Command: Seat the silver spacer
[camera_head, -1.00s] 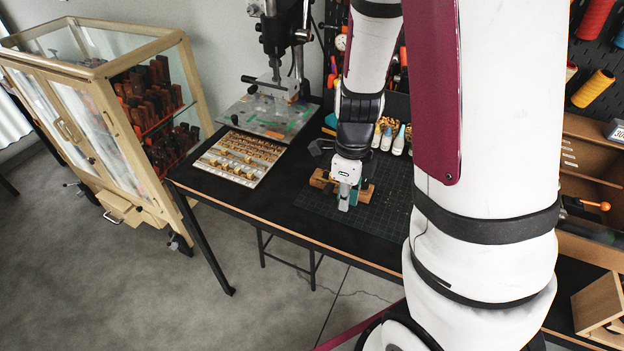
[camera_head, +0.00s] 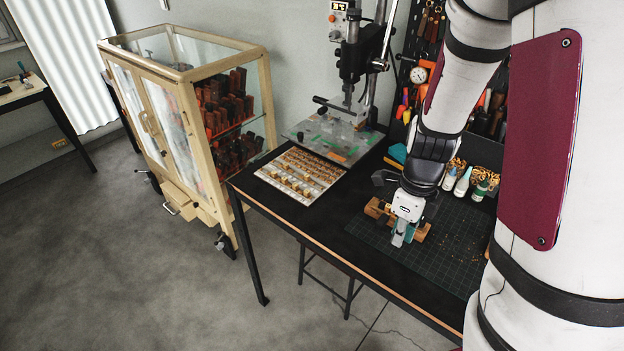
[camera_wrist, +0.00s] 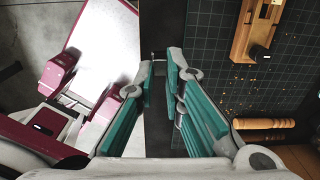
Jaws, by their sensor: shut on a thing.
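My gripper (camera_head: 398,238) points down over the green cutting mat in the head view. The wrist view shows its teal-padded fingers (camera_wrist: 160,65) with a narrow gap between the tips. A thin silver sliver (camera_wrist: 159,56) shows between the tips; it looks like the silver spacer, mostly hidden by the pads. In the head view the fingers cover whatever they hold. A bench press (camera_head: 355,55) stands at the back of the table, with a grey base plate (camera_head: 335,140). I cannot make out a seat for the spacer.
A tray of small brass-coloured pieces (camera_head: 300,176) lies left of my gripper. A wooden block (camera_head: 374,208) is beside the gripper on the cutting mat (camera_head: 440,268). Bottles (camera_head: 462,182) stand behind. A glass cabinet (camera_head: 187,130) is left of the table. The table's front strip is clear.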

